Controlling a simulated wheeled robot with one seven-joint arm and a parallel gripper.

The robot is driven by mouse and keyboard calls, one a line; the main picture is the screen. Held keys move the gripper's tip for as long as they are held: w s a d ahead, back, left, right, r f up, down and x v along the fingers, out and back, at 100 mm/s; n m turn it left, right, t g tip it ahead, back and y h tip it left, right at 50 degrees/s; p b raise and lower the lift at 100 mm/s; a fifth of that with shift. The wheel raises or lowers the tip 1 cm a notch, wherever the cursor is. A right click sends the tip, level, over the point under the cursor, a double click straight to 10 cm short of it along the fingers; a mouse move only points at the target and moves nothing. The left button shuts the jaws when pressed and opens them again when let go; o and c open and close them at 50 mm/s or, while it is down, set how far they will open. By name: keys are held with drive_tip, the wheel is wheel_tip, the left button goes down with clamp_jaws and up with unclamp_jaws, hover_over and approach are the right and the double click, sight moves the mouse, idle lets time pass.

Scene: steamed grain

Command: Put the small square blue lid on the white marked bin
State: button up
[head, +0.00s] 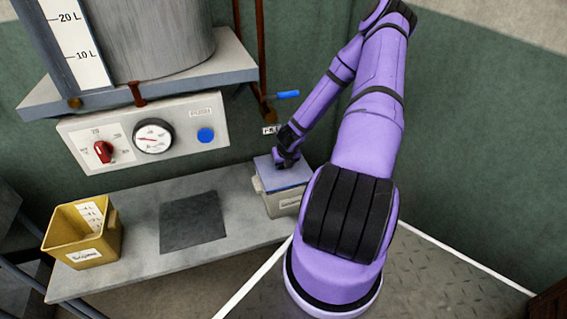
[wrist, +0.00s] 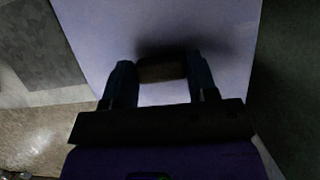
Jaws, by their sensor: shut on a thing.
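The square blue lid (head: 272,172) lies over the top of the white marked bin (head: 282,203) at the right end of the shelf in the head view. Whether the lid is fully seated on the rim I cannot tell. My gripper (head: 284,160) is above the lid in the head view. In the wrist view my gripper (wrist: 160,80) is shut on the dark handle (wrist: 161,69) in the middle of the lid (wrist: 195,22), which fills most of the picture. The bin is hidden under the lid in the wrist view.
A yellow bin (head: 56,224) with a label stands at the left on the grey shelf (head: 143,215). A dark square mat (head: 190,233) lies between the bins. Above are a panel (head: 178,112) with a red knob, gauge and blue button, and a blue-handled valve (head: 286,94).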

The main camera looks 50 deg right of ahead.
drive_tip(key=shift+f, duration=0.65)
idle(0.8)
drive_tip(key=o, duration=1.1)
drive_tip(key=shift+o, duration=0.2)
drive_tip(key=v, duration=1)
drive_tip(key=shift+r, duration=0.4)
drive_tip(key=shift+s, duration=0.1)
